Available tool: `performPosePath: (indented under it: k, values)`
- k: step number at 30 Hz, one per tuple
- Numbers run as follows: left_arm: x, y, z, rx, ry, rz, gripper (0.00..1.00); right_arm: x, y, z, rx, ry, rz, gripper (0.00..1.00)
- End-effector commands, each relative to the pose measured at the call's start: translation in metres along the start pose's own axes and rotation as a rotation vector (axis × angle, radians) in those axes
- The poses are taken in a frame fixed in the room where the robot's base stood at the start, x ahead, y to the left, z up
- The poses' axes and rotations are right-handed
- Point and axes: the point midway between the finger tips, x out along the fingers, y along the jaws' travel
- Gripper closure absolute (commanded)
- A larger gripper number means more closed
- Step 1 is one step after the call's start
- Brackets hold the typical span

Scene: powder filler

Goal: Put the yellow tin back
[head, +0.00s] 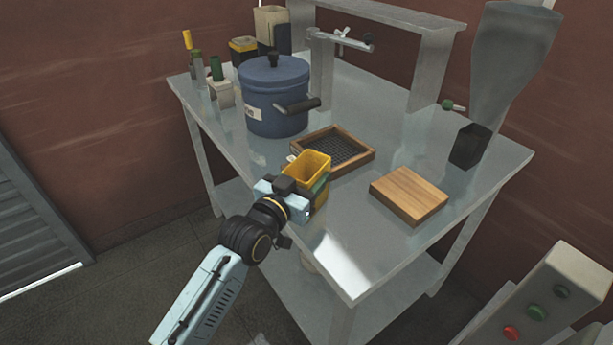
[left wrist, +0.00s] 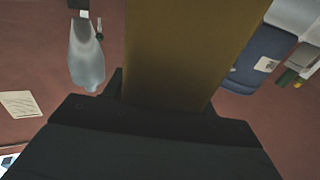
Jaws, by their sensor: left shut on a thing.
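The yellow tin (head: 307,172) is open at the top and looks upright in the head view, at the front edge of the metal table. My left gripper (head: 296,196) is shut on it from the near side. In the left wrist view the tin's yellow wall (left wrist: 185,50) fills the middle, rising from the dark gripper (left wrist: 165,115). A green patch shows at the tin's lower right side in the head view. Whether the tin touches the table is hidden. My right gripper is not in view.
A wooden-framed mesh tray (head: 363,166) lies just behind the tin. A blue lidded pot (head: 272,97) stands behind left, a wooden block (head: 409,194) to the right. Several small containers, one yellow-rimmed (head: 243,46), stand at the back left. A grey funnel (head: 508,60) hangs at right.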

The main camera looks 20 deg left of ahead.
Motion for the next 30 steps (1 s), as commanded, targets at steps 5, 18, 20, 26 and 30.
performPosePath:
  k: [5, 18, 20, 26, 30]
  values:
    - [0.000, 0.000, 0.000, 0.000, 0.001, 0.000, 0.73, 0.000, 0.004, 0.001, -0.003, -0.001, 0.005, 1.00]
    - [0.000, 0.000, 0.002, 0.000, 0.000, 0.000, 0.22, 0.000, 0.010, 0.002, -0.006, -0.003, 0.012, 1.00]
    - [0.000, 0.000, 0.002, 0.000, 0.001, 0.000, 0.22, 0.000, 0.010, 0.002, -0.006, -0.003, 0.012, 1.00]
    - [-0.013, -0.001, -0.001, 0.001, -0.001, -0.001, 0.22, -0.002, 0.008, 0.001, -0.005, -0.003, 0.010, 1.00]
    - [-0.041, -0.001, 0.000, 0.001, -0.003, -0.001, 0.22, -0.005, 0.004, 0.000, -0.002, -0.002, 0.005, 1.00]
